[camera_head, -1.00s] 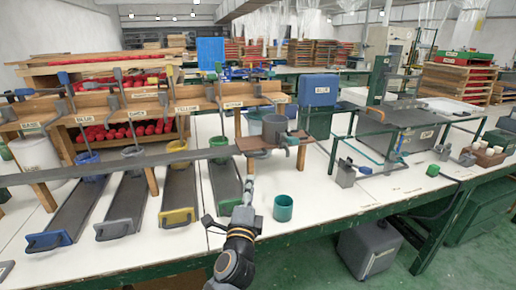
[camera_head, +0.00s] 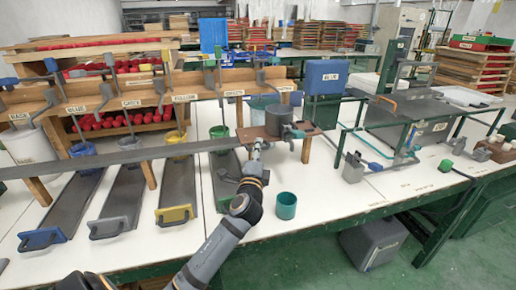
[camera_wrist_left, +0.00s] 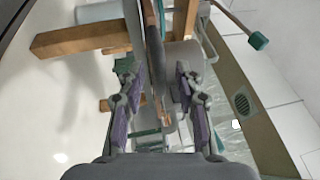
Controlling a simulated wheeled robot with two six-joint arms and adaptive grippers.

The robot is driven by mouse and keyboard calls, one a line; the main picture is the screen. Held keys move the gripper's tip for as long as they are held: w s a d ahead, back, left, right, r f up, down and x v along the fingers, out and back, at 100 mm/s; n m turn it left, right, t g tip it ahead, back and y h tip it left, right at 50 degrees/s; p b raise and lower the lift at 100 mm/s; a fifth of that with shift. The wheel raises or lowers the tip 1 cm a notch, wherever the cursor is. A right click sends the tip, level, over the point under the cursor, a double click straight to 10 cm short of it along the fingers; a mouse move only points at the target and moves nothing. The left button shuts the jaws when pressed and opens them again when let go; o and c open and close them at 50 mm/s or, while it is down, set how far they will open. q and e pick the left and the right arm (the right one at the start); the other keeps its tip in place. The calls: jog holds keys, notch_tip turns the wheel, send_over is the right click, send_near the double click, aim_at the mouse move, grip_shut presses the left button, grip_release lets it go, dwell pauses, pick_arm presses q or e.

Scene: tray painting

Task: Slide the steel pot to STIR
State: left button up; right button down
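The steel pot (camera_head: 279,122) is a grey cylinder standing on a brown wooden board (camera_head: 312,134) at the right end of the long grey rail (camera_head: 140,154). A teal knob-like part (camera_head: 296,134) shows at its front right. My left gripper (camera_head: 257,148) is raised just in front and left of the pot, near the rail's end. In the left wrist view its fingers (camera_wrist_left: 158,95) stand apart, with thin grey and brown edges between them; I cannot tell whether they touch anything. My right gripper is not in view. I cannot make out a STIR label.
The wooden rack (camera_head: 130,101) with labels and levers runs behind the rail. Several grey chutes with coloured ends (camera_head: 174,215) lie below it. A teal cup (camera_head: 285,206) stands in front of the pot. A metal stand (camera_head: 353,167) is to the right. White table around the cup is clear.

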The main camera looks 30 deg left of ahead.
pick_arm(q)
jog(key=shift+w+a, duration=0.25)
jog(key=shift+w, duration=0.15)
grip_shut()
